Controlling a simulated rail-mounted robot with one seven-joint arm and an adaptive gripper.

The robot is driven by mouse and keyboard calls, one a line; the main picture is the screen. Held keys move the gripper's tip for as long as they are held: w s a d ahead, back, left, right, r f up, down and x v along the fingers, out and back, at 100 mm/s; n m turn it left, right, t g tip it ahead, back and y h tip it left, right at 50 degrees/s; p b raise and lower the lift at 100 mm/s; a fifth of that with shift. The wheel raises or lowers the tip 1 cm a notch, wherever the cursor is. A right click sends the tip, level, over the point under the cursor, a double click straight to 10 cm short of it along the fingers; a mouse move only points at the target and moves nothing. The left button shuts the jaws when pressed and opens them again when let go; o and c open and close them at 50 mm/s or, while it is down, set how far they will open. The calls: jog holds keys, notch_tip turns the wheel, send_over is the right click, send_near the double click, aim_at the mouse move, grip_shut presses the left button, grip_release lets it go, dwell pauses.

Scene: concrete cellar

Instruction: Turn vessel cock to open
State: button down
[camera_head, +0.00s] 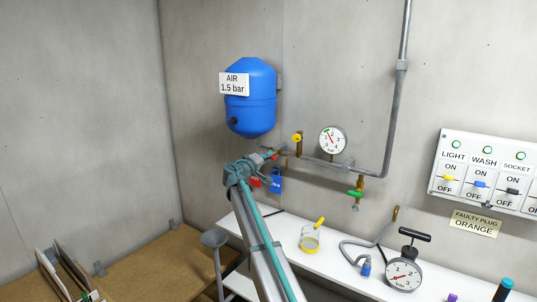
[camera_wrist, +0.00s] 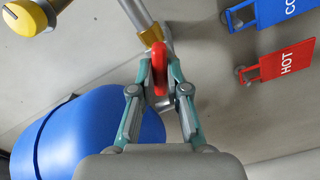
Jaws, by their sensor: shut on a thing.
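The blue air vessel (camera_head: 250,100) hangs on the wall with a label reading AIR 1.5 bar; its rounded side also shows at lower left in the wrist view (camera_wrist: 90,140). The vessel cock has a red handle (camera_wrist: 159,72) on a brass body (camera_wrist: 151,36), set on a grey pipe (camera_wrist: 134,12). My gripper (camera_wrist: 158,65) has its two fingers closed on either side of the red handle. In the head view my gripper (camera_head: 264,160) is just below and right of the vessel, and hides most of the cock.
Red HOT (camera_wrist: 286,61) and blue COLD (camera_head: 276,182) tags hang close to my gripper. A yellow knob (camera_head: 297,137), a pressure gauge (camera_head: 332,140) and a green-handled tap (camera_head: 356,193) are on the pipework at right. A white shelf (camera_head: 340,274) runs below.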

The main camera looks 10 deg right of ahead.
jog(key=shift+n, duration=0.6)
jog(key=n+p, duration=0.3)
jog(key=n, duration=0.1)
jog(key=shift+r, duration=0.1)
jog(key=c, duration=1)
grip_release()
jog(key=shift+c, duration=0.2)
jog(key=shift+s, duration=0.15)
jog(key=b+v, duration=0.2)
jog(key=v, duration=0.4)
jog(key=shift+s+a, duration=0.25)
jog(key=shift+a, duration=0.1)
